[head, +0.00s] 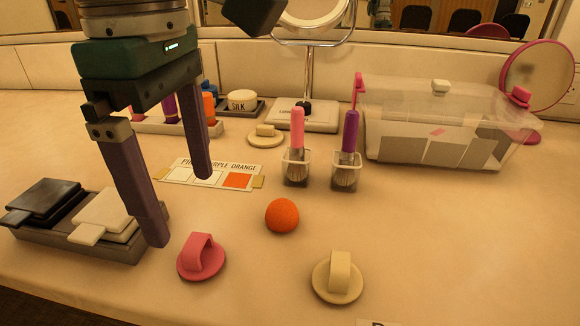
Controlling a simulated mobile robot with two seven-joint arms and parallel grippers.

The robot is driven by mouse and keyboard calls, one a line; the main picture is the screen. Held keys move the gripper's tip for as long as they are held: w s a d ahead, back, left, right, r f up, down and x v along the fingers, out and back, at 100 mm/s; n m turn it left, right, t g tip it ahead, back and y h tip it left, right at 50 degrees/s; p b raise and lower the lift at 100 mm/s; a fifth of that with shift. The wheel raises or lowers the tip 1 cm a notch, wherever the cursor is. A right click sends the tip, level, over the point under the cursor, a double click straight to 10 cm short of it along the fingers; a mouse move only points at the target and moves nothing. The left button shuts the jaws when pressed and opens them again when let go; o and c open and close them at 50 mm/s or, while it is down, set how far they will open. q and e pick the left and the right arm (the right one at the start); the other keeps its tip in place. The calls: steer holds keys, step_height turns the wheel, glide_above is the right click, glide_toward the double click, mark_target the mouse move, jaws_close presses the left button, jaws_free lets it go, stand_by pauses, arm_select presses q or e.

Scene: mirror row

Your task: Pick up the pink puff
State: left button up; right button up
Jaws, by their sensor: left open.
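The pink puff (201,262), a round disc with an arched handle on top, lies flat near the front of the counter, left of centre. My left gripper (176,208) hangs above the counter, behind and a little left of the puff in the picture. Its two long fingers are spread apart with nothing between them. The nearer fingertip shows just up and left of the puff, apart from it. My right gripper does not show.
A cream puff (338,280) lies to the right, and an orange ball (282,216) behind. A grey tray (75,238) with black and white compacts stands left. Brushes in clear cups (297,170), a colour card (180,174) and a clear box (440,125) stand farther back.

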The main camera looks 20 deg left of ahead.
mark_target(195, 241)
arm_select(q)
step_height(195, 241, down, 2)
steer(key=shift+s+f, duration=0.1)
steer(key=shift+f, duration=0.1)
step_height(195, 241, down, 6)
steer(key=shift+r+b, duration=0.25)
steer(key=shift+b, duration=0.35)
steer(key=c, duration=1.4)
steer(key=shift+c, duration=0.2)
steer(key=shift+r, duration=0.15)
step_height(195, 241, up, 20)
steer(key=p, duration=0.4)
steer(key=shift+p, duration=0.35)
